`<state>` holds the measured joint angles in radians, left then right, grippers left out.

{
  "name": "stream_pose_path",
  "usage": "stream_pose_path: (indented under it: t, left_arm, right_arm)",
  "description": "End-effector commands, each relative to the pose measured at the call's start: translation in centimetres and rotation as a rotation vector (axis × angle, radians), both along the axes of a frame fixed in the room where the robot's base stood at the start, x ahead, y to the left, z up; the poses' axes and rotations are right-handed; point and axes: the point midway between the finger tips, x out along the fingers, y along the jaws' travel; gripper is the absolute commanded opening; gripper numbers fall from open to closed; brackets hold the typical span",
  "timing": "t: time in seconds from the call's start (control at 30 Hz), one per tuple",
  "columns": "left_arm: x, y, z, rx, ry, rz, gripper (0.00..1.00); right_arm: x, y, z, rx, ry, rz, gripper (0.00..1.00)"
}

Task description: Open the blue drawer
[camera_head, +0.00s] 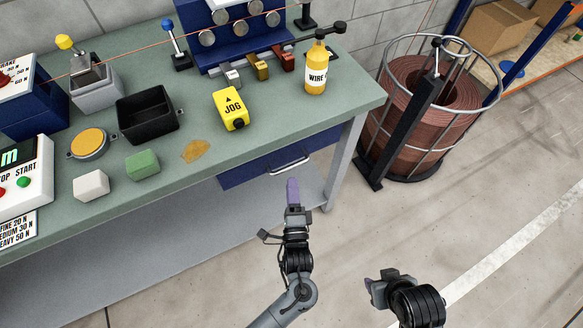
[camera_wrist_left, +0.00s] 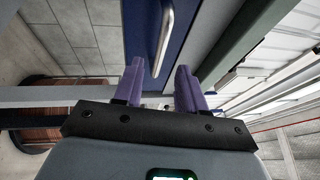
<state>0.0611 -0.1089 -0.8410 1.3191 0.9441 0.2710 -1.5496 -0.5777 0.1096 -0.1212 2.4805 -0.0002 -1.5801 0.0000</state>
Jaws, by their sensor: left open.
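The blue drawer (camera_head: 240,172) sits under the right end of the green workbench, its front seemingly flush. Its silver bar handle (camera_head: 290,164) faces me. My left gripper (camera_head: 292,183) is in front of the drawer, just below the handle in the head view. In the left wrist view the purple fingers of my left gripper (camera_wrist_left: 159,80) are apart, with nothing between them. The handle (camera_wrist_left: 163,42) shows ahead of the gap, lengthwise, against the blue drawer front (camera_wrist_left: 184,22). My right gripper (camera_head: 370,286) is low at the right, away from the drawer; its opening is unclear.
The workbench (camera_head: 240,150) carries a yellow JOG block (camera_head: 231,110), a yellow WIRE bottle (camera_head: 316,72) and a black bin (camera_head: 148,113). A grey bench leg (camera_head: 346,150) stands right of the drawer. A caged copper spool (camera_head: 425,110) stands beyond it. The floor in front is clear.

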Motion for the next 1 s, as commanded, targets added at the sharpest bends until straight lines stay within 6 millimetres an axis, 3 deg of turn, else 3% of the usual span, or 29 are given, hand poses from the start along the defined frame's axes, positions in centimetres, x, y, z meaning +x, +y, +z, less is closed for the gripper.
stream_pose_path:
  t: [0.2,0.4,0.87,1.0]
  left_arm:
    - [3.6,0.4,0.4,0.001,-0.002,0.001,0.4]
    - [5.6,0.5,0.8,0.001,0.0,0.001,0.4]
    - [6.5,0.6,1.1,0.0,0.001,0.0,0.4]
    - [6.4,0.6,1.1,0.0,0.001,0.001,0.19]
  right_arm:
    - [-0.1,-0.4,-1.4,-0.014,0.001,0.007,0.43]
    - [-0.1,-0.4,-2.1,-0.016,0.002,0.009,0.43]
    - [-0.1,-0.3,-2.2,-0.01,0.004,0.004,0.43]
    - [-0.1,-0.2,-2.2,-0.006,0.003,0.002,0.43]
